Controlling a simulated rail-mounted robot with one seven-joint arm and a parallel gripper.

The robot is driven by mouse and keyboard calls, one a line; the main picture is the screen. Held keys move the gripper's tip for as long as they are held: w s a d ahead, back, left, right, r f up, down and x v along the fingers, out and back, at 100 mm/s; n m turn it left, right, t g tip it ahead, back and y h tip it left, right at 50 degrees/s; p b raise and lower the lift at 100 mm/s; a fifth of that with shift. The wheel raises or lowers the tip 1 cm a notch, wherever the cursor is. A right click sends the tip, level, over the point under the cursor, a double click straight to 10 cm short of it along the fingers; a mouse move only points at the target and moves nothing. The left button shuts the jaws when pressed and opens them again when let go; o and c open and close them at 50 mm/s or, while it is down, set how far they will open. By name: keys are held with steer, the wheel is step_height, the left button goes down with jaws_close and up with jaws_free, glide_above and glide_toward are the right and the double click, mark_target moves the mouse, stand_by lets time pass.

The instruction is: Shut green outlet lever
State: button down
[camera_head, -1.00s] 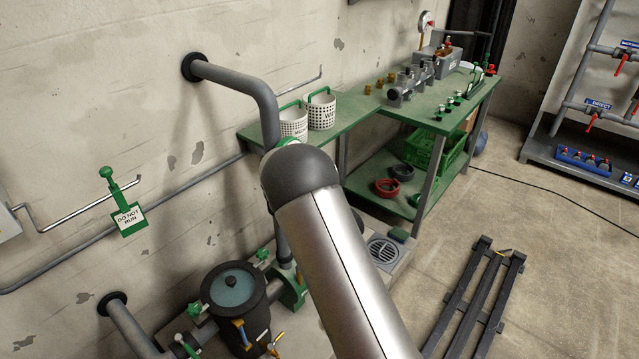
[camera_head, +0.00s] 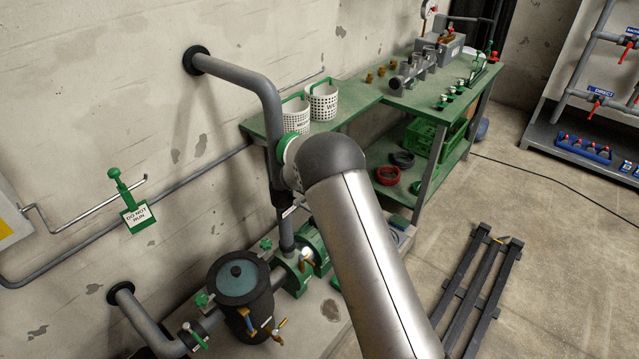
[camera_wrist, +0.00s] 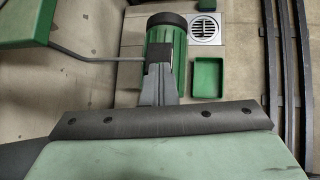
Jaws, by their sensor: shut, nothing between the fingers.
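Green handles show on the pipework in the head view: a green lever (camera_head: 195,337) on the lower pipe left of the dark strainer pot (camera_head: 240,305), and a green handle (camera_head: 265,244) right behind the pot. I cannot tell which is the outlet lever. My gripper (camera_wrist: 158,74) shows in the wrist view with its fingers together and empty. Its tips overlap the view of a green ribbed cylinder with a dark cap (camera_wrist: 166,21); contact cannot be told. A thin grey rod (camera_wrist: 95,56) runs in from the left towards the fingers. In the head view my arm hides the gripper.
A grey vertical pipe (camera_head: 262,88) stands close beside my arm. A green bench (camera_head: 350,118) with white baskets (camera_head: 322,101) is behind. A "DO NOT RUN" tag (camera_head: 138,216) hangs on the left wall.

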steer(key=shift+s+a, duration=0.1)
steer(key=shift+s, duration=0.05)
steer(key=s+a+b, duration=0.3)
steer(key=s+a, duration=0.2)
steer(key=s, duration=0.6)
steer(key=shift+a+r, duration=0.4)
steer(key=shift+r, duration=0.05)
